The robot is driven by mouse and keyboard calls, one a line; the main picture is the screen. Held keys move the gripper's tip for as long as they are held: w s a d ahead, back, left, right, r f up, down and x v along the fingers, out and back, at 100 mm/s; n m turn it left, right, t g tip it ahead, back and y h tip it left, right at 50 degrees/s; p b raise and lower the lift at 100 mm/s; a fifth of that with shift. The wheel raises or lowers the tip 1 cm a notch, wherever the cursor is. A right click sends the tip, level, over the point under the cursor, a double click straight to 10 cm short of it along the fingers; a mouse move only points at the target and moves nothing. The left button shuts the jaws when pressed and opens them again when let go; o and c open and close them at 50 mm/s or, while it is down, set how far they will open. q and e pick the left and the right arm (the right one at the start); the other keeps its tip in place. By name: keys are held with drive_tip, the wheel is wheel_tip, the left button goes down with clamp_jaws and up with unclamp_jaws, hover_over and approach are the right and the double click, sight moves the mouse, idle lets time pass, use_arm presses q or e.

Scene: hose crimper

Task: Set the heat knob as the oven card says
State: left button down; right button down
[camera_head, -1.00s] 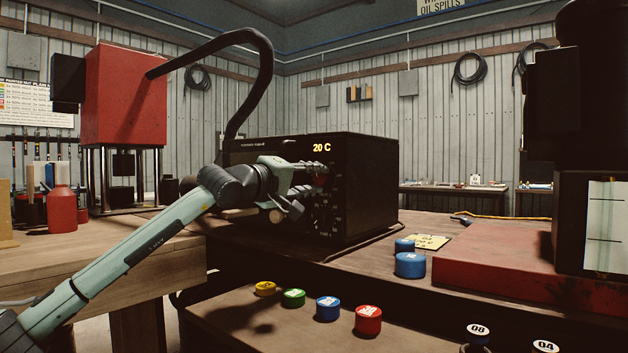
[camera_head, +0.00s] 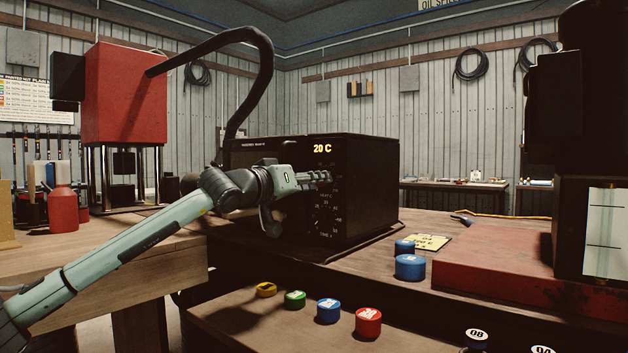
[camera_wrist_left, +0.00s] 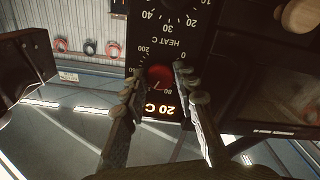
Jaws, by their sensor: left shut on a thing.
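The black oven (camera_head: 368,185) stands on the bench, with a lit display (camera_head: 321,149) reading 20 C. My left gripper (camera_head: 322,178) is at the oven's control panel, shut on the red heat knob. In the left wrist view the heat knob (camera_wrist_left: 160,76) sits between the two fingers of the left gripper (camera_wrist_left: 158,92), above the upside-down display (camera_wrist_left: 160,106). My right gripper is out of view.
A second dial (camera_wrist_left: 172,5), with 20, 30 and 40 on its scale, is beside the heat knob. Blue caps (camera_head: 410,267) stand by the card, near a red plate (camera_head: 490,265). Coloured caps (camera_head: 368,322) stand on the lower front shelf. A red press (camera_head: 125,95) stands left.

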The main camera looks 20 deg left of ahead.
use_arm(q)
drive_tip(key=shift+f+m, duration=0.1)
drive_tip(key=shift+m, duration=0.3)
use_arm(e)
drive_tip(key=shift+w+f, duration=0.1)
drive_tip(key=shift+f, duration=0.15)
use_arm(q)
drive_tip(key=c, duration=1.2)
unclamp_jaws()
drive_tip(key=shift+s, duration=0.1)
drive_tip(key=v, duration=1.2)
